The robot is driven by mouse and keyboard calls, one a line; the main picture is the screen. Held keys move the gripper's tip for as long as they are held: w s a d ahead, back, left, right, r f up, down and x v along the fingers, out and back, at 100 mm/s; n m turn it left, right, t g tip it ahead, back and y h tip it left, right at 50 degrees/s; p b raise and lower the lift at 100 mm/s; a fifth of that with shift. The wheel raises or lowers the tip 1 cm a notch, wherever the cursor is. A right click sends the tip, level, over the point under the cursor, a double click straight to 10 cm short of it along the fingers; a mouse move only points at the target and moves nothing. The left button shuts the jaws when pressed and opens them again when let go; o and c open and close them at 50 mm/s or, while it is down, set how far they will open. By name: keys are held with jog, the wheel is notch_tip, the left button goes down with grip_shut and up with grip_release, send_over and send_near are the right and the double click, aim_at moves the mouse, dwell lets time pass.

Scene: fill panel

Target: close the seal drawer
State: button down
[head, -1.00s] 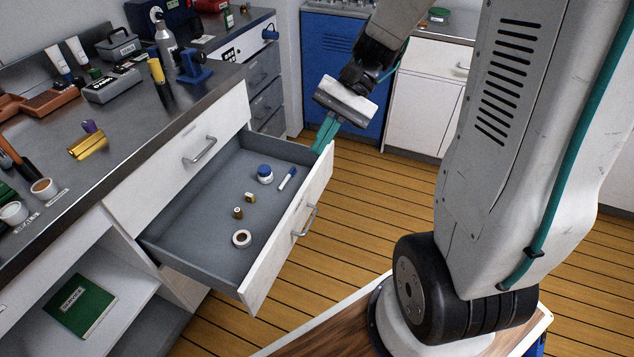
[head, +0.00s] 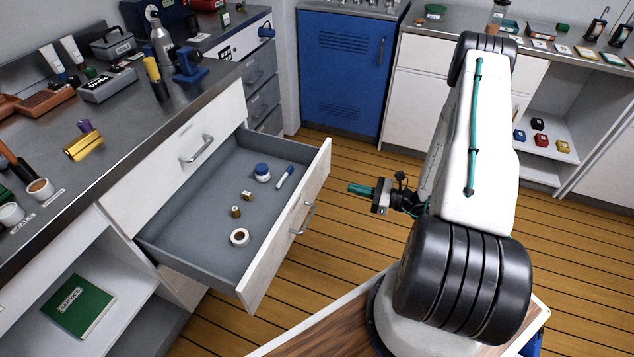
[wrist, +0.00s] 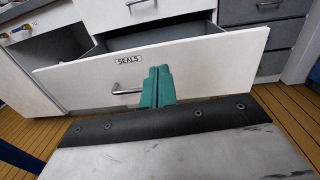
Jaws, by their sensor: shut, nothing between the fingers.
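The seal drawer (head: 318,185) is pulled well out of the left cabinet. Its white front carries a metal handle (head: 304,219). In the wrist view the drawer front (wrist: 200,65) bears a label reading SEALS (wrist: 129,60), with the handle (wrist: 127,91) below it. Inside lie a blue-capped jar, a blue-and-white tube, two small brass-coloured pieces and a white ring-like roll. My gripper (head: 350,188) has teal fingers, shut and empty, pointing at the drawer front from outside. It appears apart from the front.
Another closed drawer with a handle (head: 197,149) sits behind and above the open one. The worktop (head: 110,135) holds bottles, cups and tools. An open shelf with a green book (head: 78,305) is below. Wooden floor (head: 350,155) is free between the drawer and the back cabinets.

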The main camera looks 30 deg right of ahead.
aim_at(309, 179)
jog(key=shift+m+t+h, duration=0.3)
jog(key=shift+m+h, duration=0.1)
jog(key=shift+m, duration=0.1)
jog(key=x, duration=0.4)
jog(key=f+x, duration=0.1)
jog(key=x, duration=0.3)
jog(key=f+x, duration=0.1)
jog(key=x, duration=0.4)
jog(key=shift+w, duration=0.1)
